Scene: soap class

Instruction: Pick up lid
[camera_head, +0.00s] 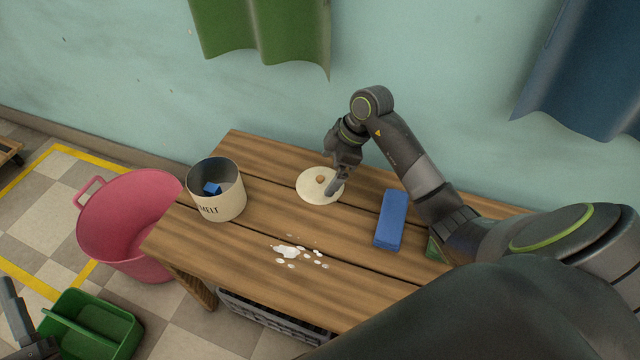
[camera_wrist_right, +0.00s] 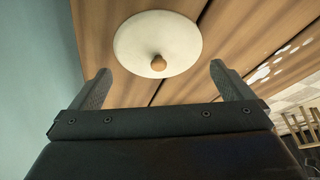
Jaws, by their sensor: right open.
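The lid (camera_head: 312,193) is a round cream disc with a small brown knob (camera_head: 320,179). It lies flat on the wooden table, near the back. In the right wrist view the lid (camera_wrist_right: 178,38) is ahead of my fingers, with its knob (camera_wrist_right: 158,63) between them in the picture but beyond the tips. My right gripper (camera_head: 336,186) is over the lid's right side in the head view, and in the wrist view the gripper (camera_wrist_right: 160,78) is open and empty. A dark part at the lower left edge may be my left arm; its jaws are not clear.
A cream pot (camera_head: 222,203) marked MELT, with a blue block (camera_head: 212,188) inside, stands left on the table (camera_head: 262,246). White spilled bits (camera_head: 290,252) lie in front. A blue block (camera_head: 391,220) lies right. A pink tub (camera_head: 125,235) and green crate (camera_head: 110,325) stand on the floor.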

